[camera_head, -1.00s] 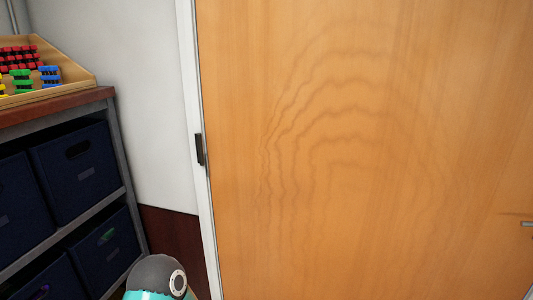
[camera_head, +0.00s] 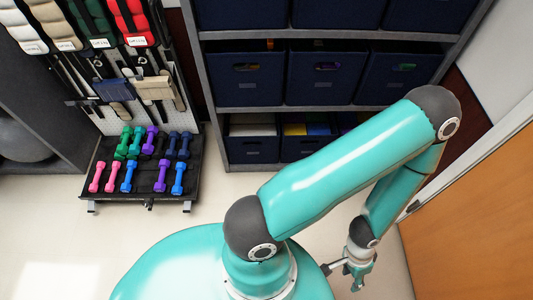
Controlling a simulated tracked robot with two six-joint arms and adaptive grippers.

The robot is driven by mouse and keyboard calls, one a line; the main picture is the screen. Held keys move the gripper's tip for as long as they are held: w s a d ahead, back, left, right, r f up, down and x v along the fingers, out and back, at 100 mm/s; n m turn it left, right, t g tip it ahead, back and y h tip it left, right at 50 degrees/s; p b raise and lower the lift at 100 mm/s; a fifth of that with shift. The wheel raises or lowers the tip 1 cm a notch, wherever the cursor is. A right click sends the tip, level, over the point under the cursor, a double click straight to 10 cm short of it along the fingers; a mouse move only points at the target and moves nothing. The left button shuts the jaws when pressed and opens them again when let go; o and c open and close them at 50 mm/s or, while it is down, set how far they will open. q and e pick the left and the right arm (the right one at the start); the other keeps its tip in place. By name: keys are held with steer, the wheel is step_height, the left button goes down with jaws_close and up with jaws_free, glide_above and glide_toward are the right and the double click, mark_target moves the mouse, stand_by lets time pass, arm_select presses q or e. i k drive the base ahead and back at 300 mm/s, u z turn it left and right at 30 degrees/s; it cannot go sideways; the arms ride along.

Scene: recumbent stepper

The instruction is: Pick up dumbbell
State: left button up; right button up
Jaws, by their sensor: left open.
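Several dumbbells stand in two rows on a black rack shelf at the left. The front row holds two pink dumbbells (camera_head: 97,177), a blue dumbbell (camera_head: 128,176), a purple dumbbell (camera_head: 161,176) and another blue dumbbell (camera_head: 178,178). The back row holds green dumbbells (camera_head: 136,142), a purple dumbbell (camera_head: 150,140) and dark blue dumbbells (camera_head: 185,145). My left gripper (camera_head: 341,277) is open and empty at the lower right, low near the door and far from the rack. My right gripper is out of view.
The black rack (camera_head: 140,200) also carries hanging weights and straps. A grey shelf unit (camera_head: 375,107) with dark blue bins (camera_head: 245,75) stands at the back. A wooden door (camera_head: 475,225) is at the right. The light floor (camera_head: 65,235) before the rack is clear.

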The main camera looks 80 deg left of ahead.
mark_target(177, 189)
steer(key=z, duration=1.5)
steer(key=i, duration=0.1)
steer(key=u, duration=2.4)
steer(key=i, duration=0.2)
steer(key=u, duration=2)
steer(key=i, duration=0.2)
steer(key=u, duration=1.6)
steer(key=k, duration=0.4)
steer(key=u, duration=0.5)
steer(key=i, duration=1.5)
steer(key=z, duration=0.5)
